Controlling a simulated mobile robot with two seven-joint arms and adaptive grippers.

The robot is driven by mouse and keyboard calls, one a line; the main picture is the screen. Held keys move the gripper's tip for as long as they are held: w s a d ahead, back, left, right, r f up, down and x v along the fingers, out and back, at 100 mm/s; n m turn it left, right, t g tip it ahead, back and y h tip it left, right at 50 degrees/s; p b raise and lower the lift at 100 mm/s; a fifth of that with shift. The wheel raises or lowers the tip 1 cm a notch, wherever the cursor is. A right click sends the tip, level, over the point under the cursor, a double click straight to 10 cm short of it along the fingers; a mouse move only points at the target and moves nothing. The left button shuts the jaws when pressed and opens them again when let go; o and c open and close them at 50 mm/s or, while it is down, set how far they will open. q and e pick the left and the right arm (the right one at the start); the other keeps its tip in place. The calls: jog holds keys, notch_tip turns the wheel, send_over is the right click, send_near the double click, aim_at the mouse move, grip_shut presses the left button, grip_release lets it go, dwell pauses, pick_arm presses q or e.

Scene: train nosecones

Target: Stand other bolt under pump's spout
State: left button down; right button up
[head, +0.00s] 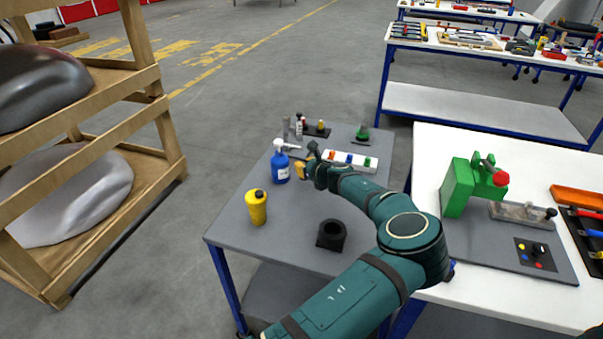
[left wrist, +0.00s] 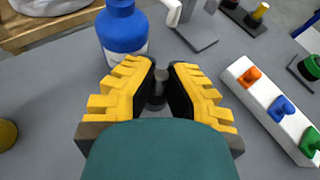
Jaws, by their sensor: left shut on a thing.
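A blue bottle (head: 280,167) with a white pump head and spout (head: 287,145) stands on the grey table, and its body shows at the top of the left wrist view (left wrist: 122,38). My left gripper (head: 303,169) is just right of the bottle, apart from it. In the left wrist view its yellow-and-black fingers (left wrist: 158,92) are shut on a small dark piece with a rounded end, seemingly a bolt (left wrist: 157,86). Its lower part is hidden. A grey plate (left wrist: 196,32) lies near the white spout. My right gripper is out of view.
A white block with coloured knobs (head: 350,161) lies right of my gripper. A yellow bottle (head: 257,207) and a black ring-shaped part (head: 331,236) stand nearer. Small items, including a green one (head: 363,133), stand behind. A green press-like device (head: 456,188) is on the right.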

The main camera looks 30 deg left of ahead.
pick_arm(q)
jog(key=shift+w+a, duration=0.45)
jog(key=shift+a, duration=0.4)
jog(key=shift+a+f, duration=0.1)
jog(key=shift+f, duration=0.05)
notch_tip(320, 180, down, 3)
jog(key=shift+f+b, duration=0.2)
jog(key=shift+b, duration=0.4)
jog(key=shift+r, duration=0.1)
jog(key=c, duration=1.1)
grip_release()
jog(key=shift+c, duration=0.2)
